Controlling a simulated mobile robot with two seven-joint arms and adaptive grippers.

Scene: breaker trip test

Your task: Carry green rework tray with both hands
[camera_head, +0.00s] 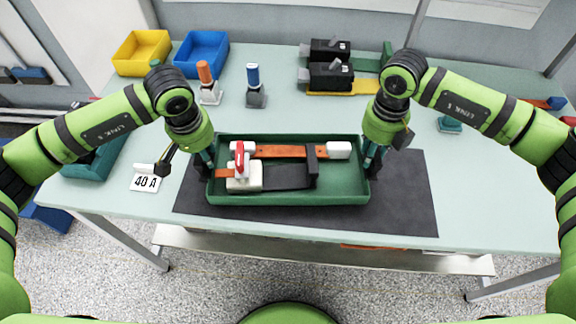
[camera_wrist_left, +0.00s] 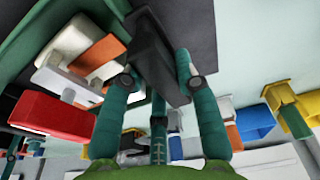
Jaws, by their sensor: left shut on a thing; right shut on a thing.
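The green rework tray (camera_head: 345,190) is over the dark mat (camera_head: 405,200) at the middle of the table. In it lie an orange bar (camera_head: 295,152) with white ends, a dark grey bar (camera_head: 288,178) and a white block (camera_head: 245,180) with a red lever (camera_head: 239,158). My left gripper (camera_head: 208,165) is shut on the tray's left end. In the left wrist view its fingers (camera_wrist_left: 155,75) close on a dark piece at the tray. My right gripper (camera_head: 372,163) is shut on the tray's right end. I cannot tell whether the tray's underside touches the mat.
Yellow (camera_head: 142,50) and blue (camera_head: 203,52) bins, orange-topped (camera_head: 208,84) and blue-topped (camera_head: 255,86) tools, and black devices (camera_head: 330,75) stand behind. The table's front edge is close to the mat.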

